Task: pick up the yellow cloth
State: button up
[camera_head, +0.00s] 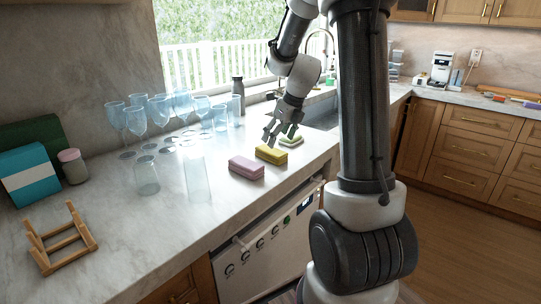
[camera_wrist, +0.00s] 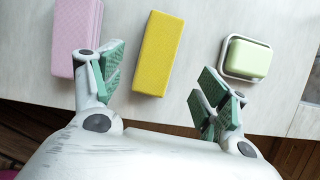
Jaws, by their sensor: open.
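The yellow cloth (camera_head: 271,154) is a flat yellow block on the marble counter near its front edge. In the wrist view the yellow cloth (camera_wrist: 159,53) lies upright in the picture, ahead of and between the fingers, tilted a little. My gripper (camera_head: 277,132) is above the counter, just behind and over the cloth in the head view. In the wrist view my gripper (camera_wrist: 160,90) is open, with green finger pads apart and nothing between them. The left finger overlaps the edge of a pink block in the picture. Whether the fingers touch anything is not clear.
A pink block (camera_head: 246,167) lies left of the cloth, and a green sponge on a white dish (camera_head: 291,140) lies to its right. Clear glasses (camera_head: 196,180) stand further left, with blue stemmed glasses (camera_head: 159,110) behind. A wooden rack (camera_head: 62,240) stands front left.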

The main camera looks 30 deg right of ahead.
aim_at(273, 150)
jog(key=x, duration=0.6)
jog(key=shift+a+f, duration=0.2)
jog(key=shift+f, duration=0.25)
jog(key=shift+c, duration=0.2)
jog(key=c, duration=1.1)
